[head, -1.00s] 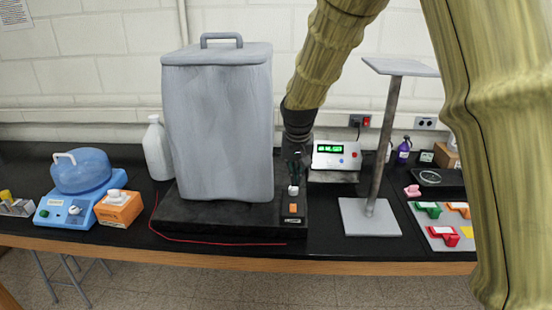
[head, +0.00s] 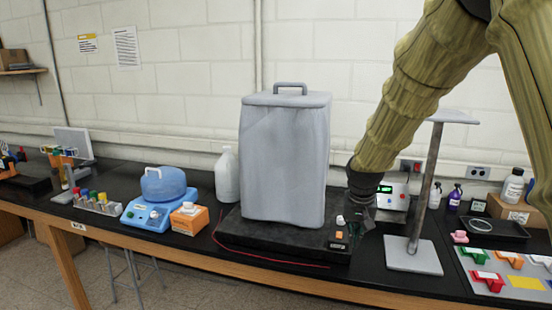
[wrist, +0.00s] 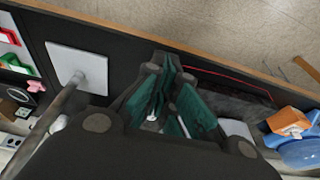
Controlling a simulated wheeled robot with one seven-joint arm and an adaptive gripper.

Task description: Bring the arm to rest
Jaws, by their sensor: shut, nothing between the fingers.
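My gripper (head: 362,222) hangs at the end of my sleeved arm, fingers pointing down over the bench. It is shut and empty. In the head view it appears just right of the white knob (head: 340,220) on the black base under the tall grey lidded container (head: 284,160). I cannot tell its exact height above the bench. The wrist view shows its green fingers (wrist: 174,108) close up, with the bench and floor beyond. The gripper partly covers the white device with a green display (head: 392,192).
A grey stand (head: 430,185) rises close to the right of my gripper. Coloured clips lie on a panel (head: 500,270) farther right. A white jug (head: 227,175), an orange box (head: 189,219) and a blue device (head: 150,212) stand left. A red cord (head: 270,260) lies along the base.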

